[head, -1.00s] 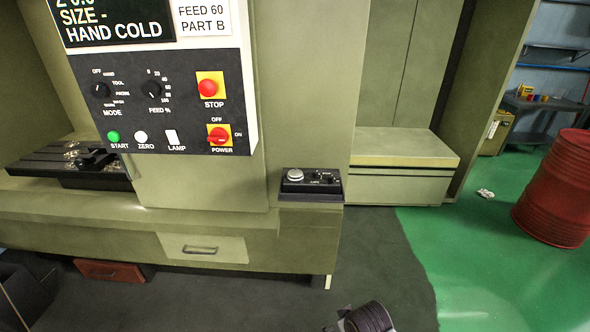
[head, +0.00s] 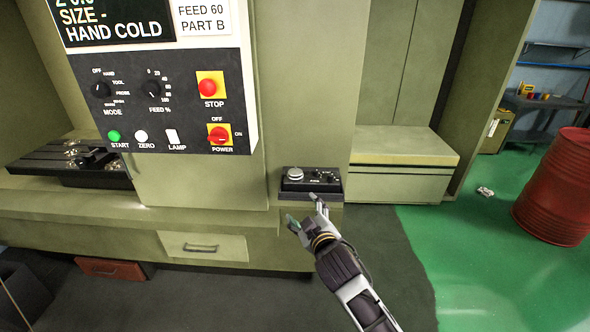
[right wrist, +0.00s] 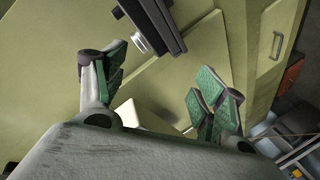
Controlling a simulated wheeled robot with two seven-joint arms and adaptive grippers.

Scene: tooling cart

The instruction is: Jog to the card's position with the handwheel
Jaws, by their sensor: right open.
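The handwheel (head: 296,172) is a small silver knob on the left of a black pendant box (head: 311,187), which sits on a ledge at the machine's right front corner. The box has smaller dark knobs on its right. My right gripper (head: 305,212) is open and empty just below and in front of the box, apart from it. In the right wrist view the silver handwheel (right wrist: 141,44) shows at the top, beyond my green-padded fingers (right wrist: 158,92). The card (head: 203,17) is white, reads "FEED 60 PART B", and is cut off at the top. My left gripper is not seen.
The control panel (head: 155,103) carries a mode dial, a feed dial, a red stop button (head: 208,87) and a red power switch (head: 219,134). A drawer (head: 203,246) is below the ledge. A red drum (head: 553,190) stands at right.

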